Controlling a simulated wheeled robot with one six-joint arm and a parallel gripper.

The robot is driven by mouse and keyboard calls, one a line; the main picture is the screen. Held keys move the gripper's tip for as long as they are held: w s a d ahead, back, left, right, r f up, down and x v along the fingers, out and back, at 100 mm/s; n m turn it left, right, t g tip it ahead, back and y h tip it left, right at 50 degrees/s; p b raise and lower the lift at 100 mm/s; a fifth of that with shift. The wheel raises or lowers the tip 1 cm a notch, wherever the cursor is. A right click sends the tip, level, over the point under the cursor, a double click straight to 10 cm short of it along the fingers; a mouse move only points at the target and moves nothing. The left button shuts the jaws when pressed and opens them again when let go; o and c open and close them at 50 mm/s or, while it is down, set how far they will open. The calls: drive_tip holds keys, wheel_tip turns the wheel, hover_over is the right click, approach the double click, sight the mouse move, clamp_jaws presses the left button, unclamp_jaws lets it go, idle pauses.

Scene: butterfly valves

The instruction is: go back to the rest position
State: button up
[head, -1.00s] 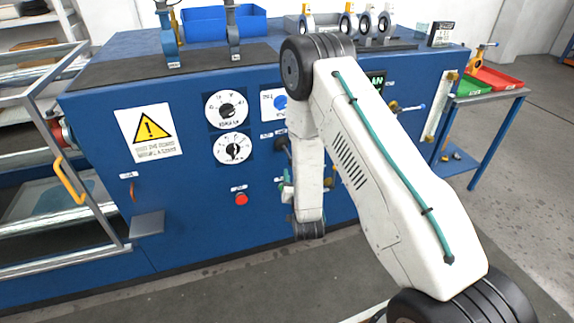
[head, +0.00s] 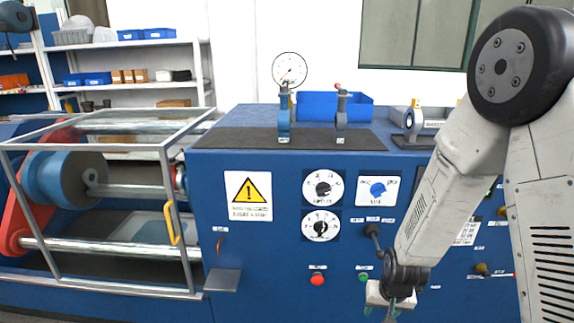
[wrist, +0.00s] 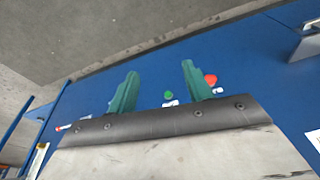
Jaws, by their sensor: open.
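My gripper (head: 390,308) hangs low in front of the blue machine's front panel in the head view, at the right of the red button. In the wrist view my gripper (wrist: 158,82) shows two teal fingers spread apart with nothing between them. Behind the fingers are the blue panel, a green button (wrist: 168,95) and a red button (wrist: 211,79). The fingertips are partly cut off by the lower edge of the head view.
The blue machine (head: 265,270) carries dials, a warning sign (head: 248,196), a red button (head: 317,279) and a small shelf (head: 222,280). Butterfly valves (head: 284,118) and a blue bin (head: 325,106) stand on top. A guard frame (head: 167,200) is at left.

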drive_tip(key=s+d+r+n, duration=0.1)
drive_tip(key=s+r, duration=1.1)
drive_tip(key=r, duration=0.4)
drive_tip(key=s+d+r+n+g, duration=0.1)
drive_tip(key=s+r, duration=1.2)
drive_tip(key=r, duration=0.3)
drive_tip(key=shift+s, duration=0.15)
